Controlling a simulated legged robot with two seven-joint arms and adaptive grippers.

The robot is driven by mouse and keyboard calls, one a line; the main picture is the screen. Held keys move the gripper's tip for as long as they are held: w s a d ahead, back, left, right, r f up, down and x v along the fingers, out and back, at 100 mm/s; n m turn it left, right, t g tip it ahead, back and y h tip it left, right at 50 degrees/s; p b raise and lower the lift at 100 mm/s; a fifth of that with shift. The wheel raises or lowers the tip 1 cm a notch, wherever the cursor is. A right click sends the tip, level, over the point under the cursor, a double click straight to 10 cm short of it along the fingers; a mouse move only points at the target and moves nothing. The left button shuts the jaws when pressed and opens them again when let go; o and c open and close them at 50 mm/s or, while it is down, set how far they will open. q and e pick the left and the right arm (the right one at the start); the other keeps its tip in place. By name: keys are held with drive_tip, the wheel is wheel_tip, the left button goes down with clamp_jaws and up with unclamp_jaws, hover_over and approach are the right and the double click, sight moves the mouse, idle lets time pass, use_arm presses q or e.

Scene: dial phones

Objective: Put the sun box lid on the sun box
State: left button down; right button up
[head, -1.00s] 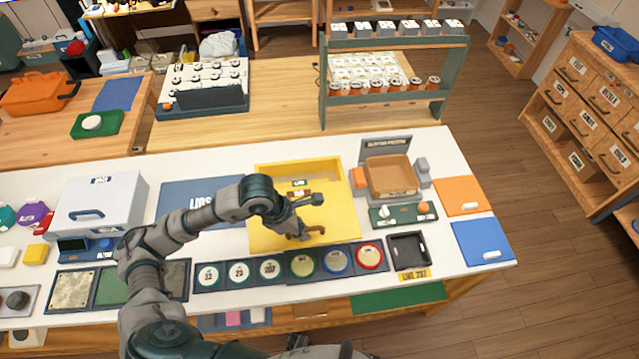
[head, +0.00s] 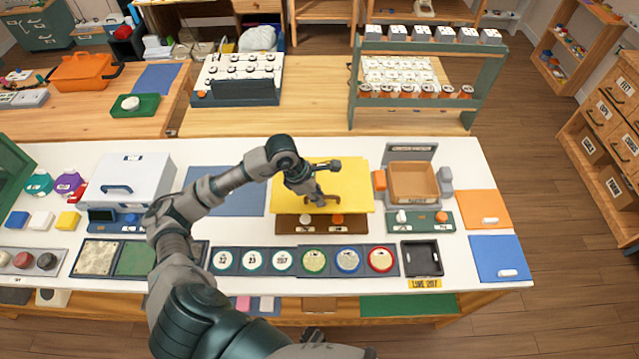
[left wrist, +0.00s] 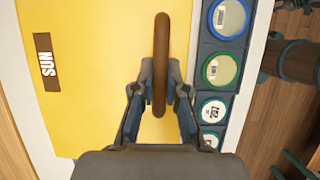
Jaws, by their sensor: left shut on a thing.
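The sun box lid (head: 290,195) is a flat yellow panel with a brown handle. In the left wrist view the lid (left wrist: 90,110) fills the left half, with a brown SUN label. My left gripper (head: 319,196) is shut on the handle, which stands between its fingers in the left wrist view (left wrist: 160,95). The lid is over the sun box's place and hides the yellow box. A brown front strip with a white and an orange knob (head: 322,224) shows below its near edge. I cannot tell whether the lid rests on the box. A dark piece of my right arm (head: 312,336) shows at the bottom edge.
A row of round badges (head: 300,262) lies just in front. A brown open box (head: 413,183) and a green knob panel (head: 420,222) stand to the right. A blue mat (head: 228,192) lies left, beside a white case (head: 125,178). A black tray (head: 422,259) is front right.

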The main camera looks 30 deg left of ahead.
sight(321, 183)
use_arm(q)
drive_tip(key=w+a, duration=0.2)
drive_tip(key=w, duration=0.1)
drive_tip(key=w+a, duration=0.1)
drive_tip(key=w, duration=0.1)
drive_tip(key=shift+f, duration=0.15)
drive_tip(key=shift+w+a+f, duration=0.1)
drive_tip(key=shift+w+a, duration=0.15)
drive_tip(key=shift+f+p, duration=0.2)
drive_tip(key=shift+p, duration=0.1)
wheel_tip(321, 183, down, 3)
drive_tip(key=shift+f, duration=0.1)
use_arm(e)
drive_tip(key=s, duration=0.2)
drive_tip(key=shift+s+d+f, duration=0.25)
drive_tip(key=shift+s+f, duration=0.15)
use_arm(q)
drive_tip(key=shift+f, duration=0.1)
